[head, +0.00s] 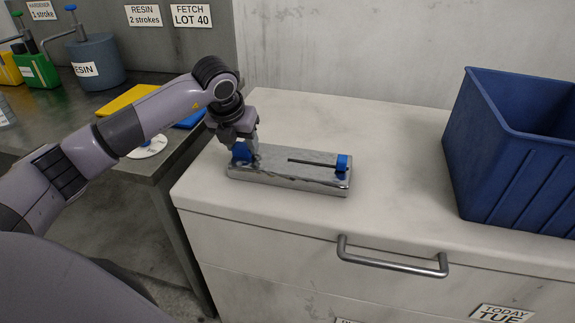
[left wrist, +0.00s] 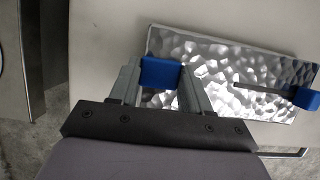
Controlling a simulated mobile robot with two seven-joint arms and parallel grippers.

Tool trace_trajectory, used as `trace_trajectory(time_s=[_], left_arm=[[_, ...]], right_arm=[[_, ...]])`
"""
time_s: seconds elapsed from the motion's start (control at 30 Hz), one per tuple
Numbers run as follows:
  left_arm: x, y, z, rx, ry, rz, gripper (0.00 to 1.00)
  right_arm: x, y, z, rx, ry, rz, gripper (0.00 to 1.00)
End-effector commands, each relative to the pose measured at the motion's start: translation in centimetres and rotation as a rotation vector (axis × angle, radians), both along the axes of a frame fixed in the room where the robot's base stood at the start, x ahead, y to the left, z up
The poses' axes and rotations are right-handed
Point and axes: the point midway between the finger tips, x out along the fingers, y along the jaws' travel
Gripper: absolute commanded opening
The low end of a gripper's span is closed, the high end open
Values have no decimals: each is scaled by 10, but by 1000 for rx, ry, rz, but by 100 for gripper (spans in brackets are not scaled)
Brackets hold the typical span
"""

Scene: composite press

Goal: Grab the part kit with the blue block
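The part kit (head: 285,178) is a flat, shiny metal slab with a dimpled surface, lying on the pale cabinet top. A blue block (head: 241,152) stands at its left end; it also shows in the left wrist view (left wrist: 161,72). A thin dark rod with a smaller blue piece (head: 342,163) lies along its right half. My left gripper (head: 243,140) comes down over the left end. In the left wrist view its two fingers (left wrist: 160,85) flank the blue block and appear to touch both sides. The fingertips are partly hidden in the head view. My right gripper is not in view.
A large blue bin (head: 510,150) stands on the cabinet top (head: 390,130) at the right. The cabinet has a drawer handle (head: 392,262). A darker bench (head: 130,100) at the left holds a resin pot (head: 95,62), a green container (head: 37,70) and a yellow sheet (head: 125,100).

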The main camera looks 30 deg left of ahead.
Motion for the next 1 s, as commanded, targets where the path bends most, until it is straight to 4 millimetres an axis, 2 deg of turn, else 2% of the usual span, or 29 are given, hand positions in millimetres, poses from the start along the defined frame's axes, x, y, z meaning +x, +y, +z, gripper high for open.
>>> trace_trajectory(time_s=[0.37,0.57,0.77,1.0], left_arm=[[1,0,4,-1,-4,0,0],[1,0,22,-2,-7,-1,0],[1,0,67,-2,-12,0,0],[1,0,137,-2,-9,0,0]], right_arm=[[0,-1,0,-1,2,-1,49],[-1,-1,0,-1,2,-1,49],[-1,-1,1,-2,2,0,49],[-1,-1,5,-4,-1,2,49]])
